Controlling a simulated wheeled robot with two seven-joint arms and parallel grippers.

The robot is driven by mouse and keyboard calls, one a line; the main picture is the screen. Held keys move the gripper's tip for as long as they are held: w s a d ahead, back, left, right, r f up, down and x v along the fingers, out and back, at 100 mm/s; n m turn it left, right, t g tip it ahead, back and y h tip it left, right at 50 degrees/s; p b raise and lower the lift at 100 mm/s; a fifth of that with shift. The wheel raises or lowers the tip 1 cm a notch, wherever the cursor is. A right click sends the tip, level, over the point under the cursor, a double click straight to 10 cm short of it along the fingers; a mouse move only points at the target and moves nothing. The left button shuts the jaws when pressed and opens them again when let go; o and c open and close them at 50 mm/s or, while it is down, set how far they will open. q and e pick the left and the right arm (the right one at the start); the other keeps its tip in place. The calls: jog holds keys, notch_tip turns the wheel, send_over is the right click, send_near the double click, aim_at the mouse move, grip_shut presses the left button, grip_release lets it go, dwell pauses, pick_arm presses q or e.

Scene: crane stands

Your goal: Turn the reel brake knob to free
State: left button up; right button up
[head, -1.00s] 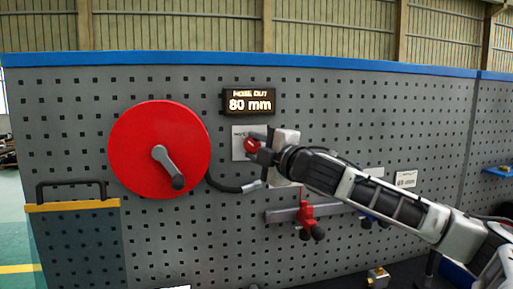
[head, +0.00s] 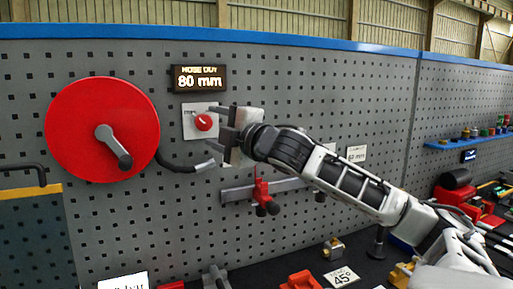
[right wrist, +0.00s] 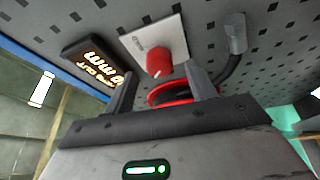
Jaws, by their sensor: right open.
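The red brake knob (head: 203,122) sits on a small white plate (head: 188,131) on the pegboard, right of the big red reel (head: 75,130) with its crank. My right gripper (head: 217,130) is open and empty, just right of the knob, with its fingers pointing at it. In the right wrist view the knob (right wrist: 159,61) shows between the open fingers (right wrist: 160,72), beyond their tips and apart from them. The print on the plate (right wrist: 142,40) is too small to read. My left gripper is not in view.
A display (head: 199,78) above the plate reads HOSE OUT 80 mm. A black hose (head: 178,167) with a grey end runs below the knob. A rail with a red clamp (head: 262,195) is lower right.

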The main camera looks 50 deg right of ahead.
jog(key=s+a+f+b, duration=0.1)
jog(key=s, duration=1.1)
jog(key=shift+s+a, duration=0.15)
jog(key=shift+s, duration=0.05)
